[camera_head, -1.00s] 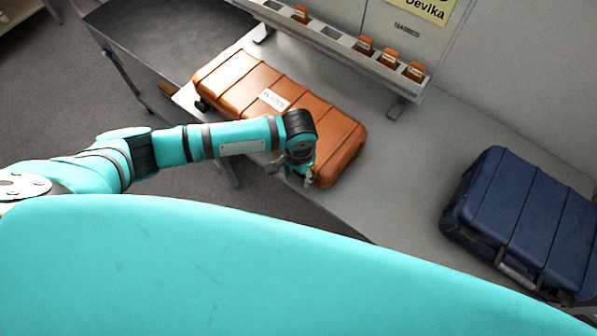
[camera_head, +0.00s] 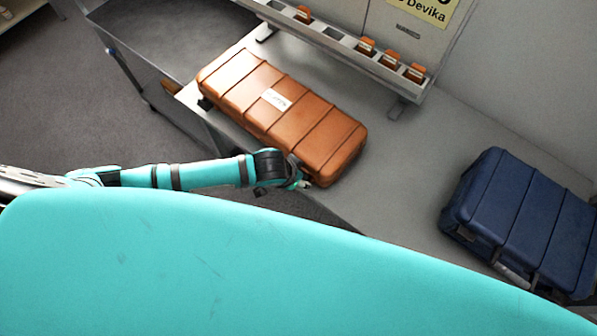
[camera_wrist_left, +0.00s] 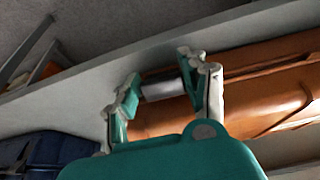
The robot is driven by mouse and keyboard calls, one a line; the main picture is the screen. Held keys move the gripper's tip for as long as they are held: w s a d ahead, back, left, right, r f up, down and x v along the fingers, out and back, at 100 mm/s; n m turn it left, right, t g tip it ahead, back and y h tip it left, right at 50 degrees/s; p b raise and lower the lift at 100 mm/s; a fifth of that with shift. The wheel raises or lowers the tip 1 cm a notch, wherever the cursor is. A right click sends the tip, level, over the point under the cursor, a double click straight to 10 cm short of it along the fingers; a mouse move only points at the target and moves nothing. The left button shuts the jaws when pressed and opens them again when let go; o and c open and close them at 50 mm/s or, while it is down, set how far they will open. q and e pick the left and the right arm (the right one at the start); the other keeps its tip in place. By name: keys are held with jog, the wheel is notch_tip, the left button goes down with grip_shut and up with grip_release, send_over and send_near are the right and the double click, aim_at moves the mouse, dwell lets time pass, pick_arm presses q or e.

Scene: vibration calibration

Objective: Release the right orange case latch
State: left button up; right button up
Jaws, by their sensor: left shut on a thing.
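The orange case (camera_head: 290,110) lies closed on the grey bench, a white label (camera_head: 276,99) on its top. In the left wrist view the case (camera_wrist_left: 250,88) fills the right side. My left gripper (camera_head: 303,184) is at the right end of the case's front side. In the left wrist view my left gripper (camera_wrist_left: 161,78) has a finger on each side of a grey latch (camera_wrist_left: 163,89) on the case and is shut on it. Whether the latch is fastened or loose I cannot tell. My right gripper is not in view.
A blue case (camera_head: 525,220) lies on the bench (camera_head: 415,160) at the right, with bare bench between the cases. A rack with several orange tags (camera_head: 389,59) stands behind the orange case. A dark cart (camera_head: 165,40) is at the back left.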

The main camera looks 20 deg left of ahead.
pick_arm(q)
jog(key=shift+s+a+f+t+h+b, duration=0.15)
jog(key=shift+f+t+h+b, duration=0.2)
jog(key=shift+t+b, duration=0.85)
jog(key=shift+s+f+t+h+b, duration=0.35)
jog(key=shift+t+b, duration=0.5)
jog(key=shift+b, duration=0.7)
jog(key=shift+a+f+t+h+b, duration=0.1)
jog(key=shift+f+t+h+b, duration=0.3)
jog(key=shift+t+b, duration=0.8)
jog(key=shift+r, duration=0.15)
jog(key=o, duration=1.2)
jog(key=v, duration=1.2)
jog(key=shift+a+r, duration=0.15)
jog(key=shift+w, duration=0.1)
